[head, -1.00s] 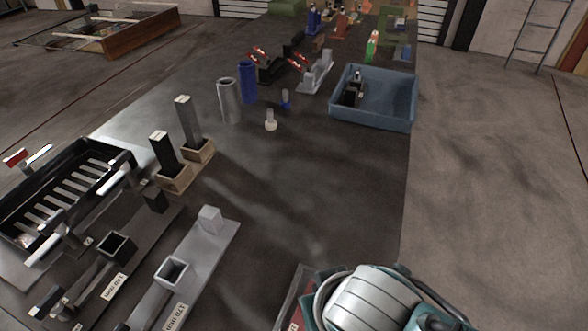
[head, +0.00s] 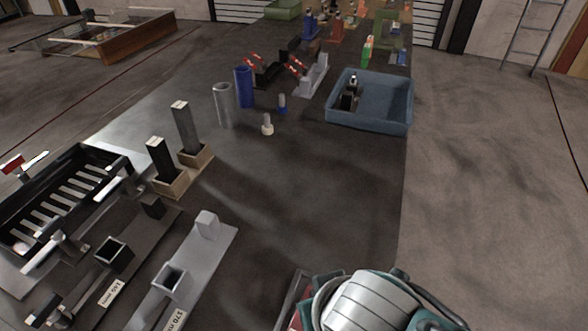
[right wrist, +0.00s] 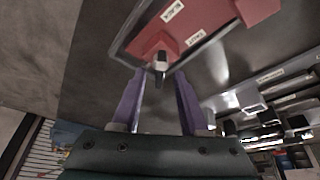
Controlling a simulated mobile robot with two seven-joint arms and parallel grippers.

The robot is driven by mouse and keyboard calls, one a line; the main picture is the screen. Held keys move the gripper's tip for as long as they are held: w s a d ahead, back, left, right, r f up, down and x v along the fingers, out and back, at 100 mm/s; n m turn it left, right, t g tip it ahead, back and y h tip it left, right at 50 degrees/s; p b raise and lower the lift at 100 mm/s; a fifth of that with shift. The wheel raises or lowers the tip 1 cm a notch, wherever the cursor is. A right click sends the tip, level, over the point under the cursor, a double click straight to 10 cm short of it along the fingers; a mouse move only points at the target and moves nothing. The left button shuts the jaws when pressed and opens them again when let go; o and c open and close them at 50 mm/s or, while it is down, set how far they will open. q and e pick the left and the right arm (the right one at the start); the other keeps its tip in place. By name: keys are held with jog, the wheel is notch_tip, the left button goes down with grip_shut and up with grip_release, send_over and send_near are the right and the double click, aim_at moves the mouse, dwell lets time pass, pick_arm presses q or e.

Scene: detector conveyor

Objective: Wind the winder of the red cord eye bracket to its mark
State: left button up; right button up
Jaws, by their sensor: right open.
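In the right wrist view a red block (right wrist: 158,45) stands on a red panel (right wrist: 200,20) with a pale rim and small white labels. A short dark pin with a pale collar (right wrist: 160,62) sticks out of the block; I cannot tell for sure that it is the winder, and I see no mark. My right gripper (right wrist: 158,76) is open, its two purple fingers spread, with the pin showing between their tips. I cannot tell whether either finger touches it. In the head view my right arm hides most of the panel. My left gripper is in neither view.
In the head view a blue bin (head: 368,120) holding a dark part stands at the right edge of the table. A silver cylinder (head: 223,105) and a blue cylinder (head: 244,87) stand beyond the middle. Labelled fixtures and a black slotted tray (head: 60,205) fill the left. The table's middle is bare.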

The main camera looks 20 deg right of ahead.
jog(key=p+v, duration=0.3)
jog(key=v, duration=0.6)
jog(key=shift+r, duration=0.25)
jog(key=shift+s, duration=0.1)
